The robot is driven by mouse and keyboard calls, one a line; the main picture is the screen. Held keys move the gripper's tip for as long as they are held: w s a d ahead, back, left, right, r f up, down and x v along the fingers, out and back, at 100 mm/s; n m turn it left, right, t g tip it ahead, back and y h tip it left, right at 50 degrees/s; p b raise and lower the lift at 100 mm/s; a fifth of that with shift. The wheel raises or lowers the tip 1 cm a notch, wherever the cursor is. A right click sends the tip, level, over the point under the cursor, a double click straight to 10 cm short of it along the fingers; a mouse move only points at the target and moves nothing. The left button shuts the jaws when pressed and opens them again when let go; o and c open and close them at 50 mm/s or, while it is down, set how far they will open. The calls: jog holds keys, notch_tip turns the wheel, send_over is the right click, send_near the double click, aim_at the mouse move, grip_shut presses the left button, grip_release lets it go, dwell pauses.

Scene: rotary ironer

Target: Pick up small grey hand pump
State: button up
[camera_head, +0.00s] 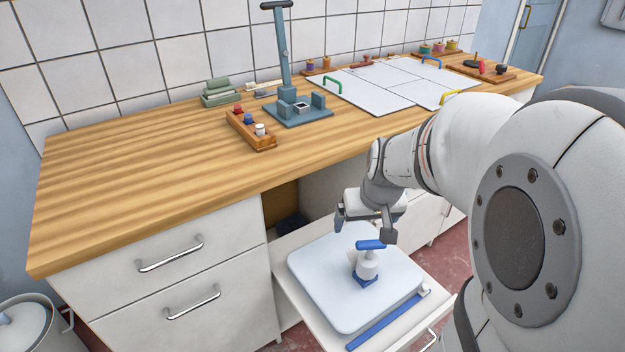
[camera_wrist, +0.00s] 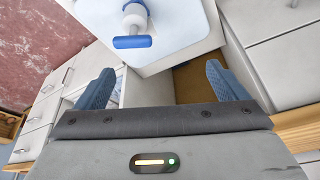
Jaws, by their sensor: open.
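The small hand pump (camera_head: 368,266) has a pale grey-white body, a blue handle on top and a blue foot. It stands upright on a pale white-blue board (camera_head: 312,276) on the pulled-out drawer. My gripper (camera_head: 364,228) is open and empty, its fingers apart just behind and above the pump in the head view. In the wrist view the pump (camera_wrist: 134,22) shows at the top, with its blue handle towards my gripper (camera_wrist: 158,78). The pump is beyond the fingertips, not between them. I cannot tell the exact height gap.
A blue strip (camera_head: 386,322) lies along the drawer's (camera_head: 298,297) front. The wooden counter (camera_head: 140,180) overhangs the drawer and carries a blue press stand (camera_head: 297,108), a wooden rack (camera_head: 250,128) and white panels (camera_head: 385,82). A lidded bin (camera_head: 28,325) stands at lower left.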

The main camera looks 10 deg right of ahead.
aim_at(372, 243)
jog(key=shift+o, duration=0.7)
jog(key=w+d+f+b, duration=0.2)
jog(key=d+f, duration=0.1)
jog(key=f, duration=0.2)
jog(key=w+d+f+b, duration=0.2)
jog(key=d+f+b, duration=0.1)
jog(key=f, duration=0.2)
jog(key=shift+w+f+m, duration=0.25)
jog(key=shift+f+m, duration=0.15)
jog(key=b+x, duration=0.2)
jog(key=x, duration=0.5)
jog(key=shift+w+d+f+b, duration=0.2)
jog(key=shift+w+b, duration=0.05)
jog(key=shift+b, duration=0.05)
jog(key=shift+r, duration=0.1)
jog(key=shift+c, duration=0.3)
jog(key=c, duration=1.4)
jog(key=shift+r+t+h, duration=0.1)
jog(key=shift+t+h, duration=0.2)
jog(key=shift+c, duration=0.5)
